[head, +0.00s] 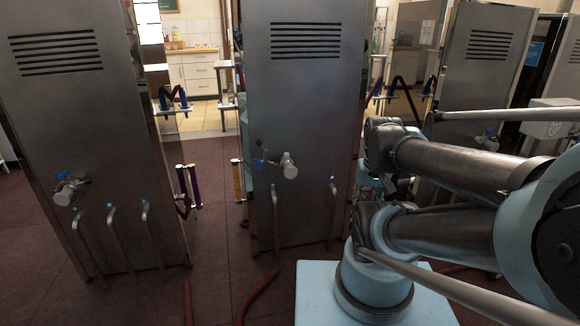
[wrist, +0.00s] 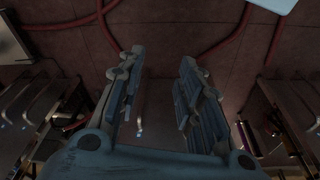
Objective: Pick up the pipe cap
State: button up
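A silver cylindrical end piece (head: 288,165), which looks like the pipe cap, sits on a short pipe with a blue valve handle (head: 258,163) on the front of the middle metal cabinet. A similar silver end piece (head: 64,194) is on the left cabinet. My gripper (wrist: 161,57) is open in the wrist view, its two blue-grey fingers apart with dark floor between them and nothing held. In the head view the gripper cannot be made out; my arm fills the right side. I cannot clearly identify the cap in the wrist view.
Tall metal cabinets stand left (head: 110,130), middle (head: 305,100) and right (head: 475,60), with bent pipes low on their fronts. Red hoses (head: 262,293) lie on the dark red floor. Coloured tubes (head: 190,187) stand beside the left cabinet. A floor gap separates the left and middle cabinets.

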jog(key=shift+w+a, duration=0.1)
jog(key=shift+w, duration=0.2)
jog(key=shift+o, duration=0.3)
